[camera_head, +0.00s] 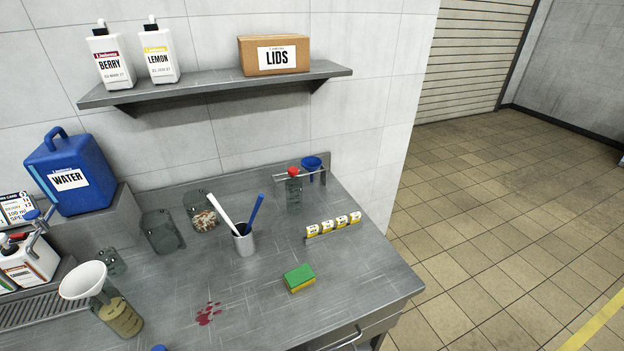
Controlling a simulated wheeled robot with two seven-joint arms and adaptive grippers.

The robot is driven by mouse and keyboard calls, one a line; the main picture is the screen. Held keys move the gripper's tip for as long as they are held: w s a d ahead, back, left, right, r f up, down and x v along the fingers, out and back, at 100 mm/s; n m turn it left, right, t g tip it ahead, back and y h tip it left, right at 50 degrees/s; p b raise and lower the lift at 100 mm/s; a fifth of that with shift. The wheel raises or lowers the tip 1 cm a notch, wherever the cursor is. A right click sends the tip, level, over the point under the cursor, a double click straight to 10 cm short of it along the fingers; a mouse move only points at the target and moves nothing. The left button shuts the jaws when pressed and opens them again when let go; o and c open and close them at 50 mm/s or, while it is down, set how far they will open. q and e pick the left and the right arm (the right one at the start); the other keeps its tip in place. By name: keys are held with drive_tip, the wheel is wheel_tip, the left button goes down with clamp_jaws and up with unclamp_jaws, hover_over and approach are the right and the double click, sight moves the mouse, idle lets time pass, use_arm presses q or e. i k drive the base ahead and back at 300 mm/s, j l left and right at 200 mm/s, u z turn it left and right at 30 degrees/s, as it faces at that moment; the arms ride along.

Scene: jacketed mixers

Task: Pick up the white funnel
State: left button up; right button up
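The white funnel (84,279) is at the lower left, its wide mouth tilted up. It appears to sit in the top of a clear container (121,317) holding tan contents; its lower end is hard to make out. A second funnel, blue (312,163), sits in a small rack at the back right of the counter. Neither of my grippers shows in the head view.
The steel counter (250,290) holds a cup (243,240) with a white and a blue tool, clear beakers (162,232), a green-yellow sponge (299,278) and a red spill (208,313). A blue water jug (75,172) stands left. The shelf (215,84) hangs above.

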sight(87, 280)
drive_tip(key=u, duration=1.65)
drive_tip(key=k+j+u, duration=0.15)
drive_tip(key=k+l, duration=0.05)
